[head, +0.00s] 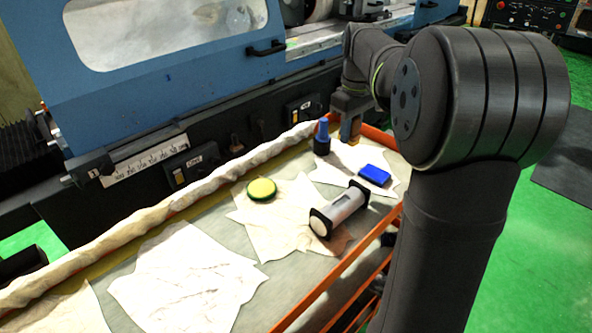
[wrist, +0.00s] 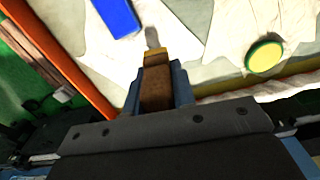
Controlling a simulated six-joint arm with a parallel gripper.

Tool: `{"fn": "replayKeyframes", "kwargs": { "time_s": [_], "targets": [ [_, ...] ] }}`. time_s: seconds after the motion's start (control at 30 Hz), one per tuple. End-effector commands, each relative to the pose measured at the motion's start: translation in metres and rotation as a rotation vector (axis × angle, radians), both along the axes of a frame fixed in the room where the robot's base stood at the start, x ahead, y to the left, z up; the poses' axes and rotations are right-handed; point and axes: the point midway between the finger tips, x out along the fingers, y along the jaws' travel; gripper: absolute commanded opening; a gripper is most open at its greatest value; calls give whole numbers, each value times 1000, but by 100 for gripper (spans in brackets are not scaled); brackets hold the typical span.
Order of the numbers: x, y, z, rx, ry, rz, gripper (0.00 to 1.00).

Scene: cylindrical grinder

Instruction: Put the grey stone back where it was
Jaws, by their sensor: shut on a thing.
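My gripper (head: 350,108) is at the far right corner of the bench, beside a blue-and-black upright thing (head: 322,138). In the wrist view my gripper (wrist: 158,85) is shut on a brown block-like thing (wrist: 157,88) with an orange-yellow end. A small grey tip (wrist: 152,38) shows just beyond that end; I cannot tell whether it belongs to the held thing. The held thing looks brown rather than grey, and no other clear grey stone shows. In the head view the held thing is small and partly hidden by the jaws.
A blue box (head: 374,174), a yellow-green round thing (head: 262,189) and a grey cylinder with black ends (head: 340,210) lie on pale cloths. An orange rail (head: 322,287) edges the bench. A rolled cloth (head: 180,203) runs along the machine. The left cloth (head: 185,280) is bare.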

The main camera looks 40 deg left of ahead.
Motion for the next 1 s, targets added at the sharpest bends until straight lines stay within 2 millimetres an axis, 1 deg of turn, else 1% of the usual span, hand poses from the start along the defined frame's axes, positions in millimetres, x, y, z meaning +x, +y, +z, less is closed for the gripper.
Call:
{"fn": "replayKeyframes", "kwargs": {
  "time_s": [0.03, 0.1, 0.17, 0.27, 0.37, 0.5, 0.6, 0.7, 0.83, 0.93, 1.0],
  "targets": [
    [-11, 1, 1, 1, -1, 29, 2],
    [-19, 1, 0, 2, -1, 58, 2],
    [-25, 3, -1, 1, 0, 72, 2],
    [-33, 14, -9, -1, 2, 85, 2],
    [-41, 32, -21, -1, 2, 86, 2],
    [-55, 62, -41, -1, 1, 85, 2],
    [-64, 81, -54, -1, 1, 84, 2],
    [-71, 96, -63, 0, 1, 82, 2],
    [-75, 106, -69, 1, -1, 79, 2],
    [-75, 107, -74, 0, 0, 78, 2],
    [-75, 107, -81, 0, 1, 78, 2]
  ]
}}
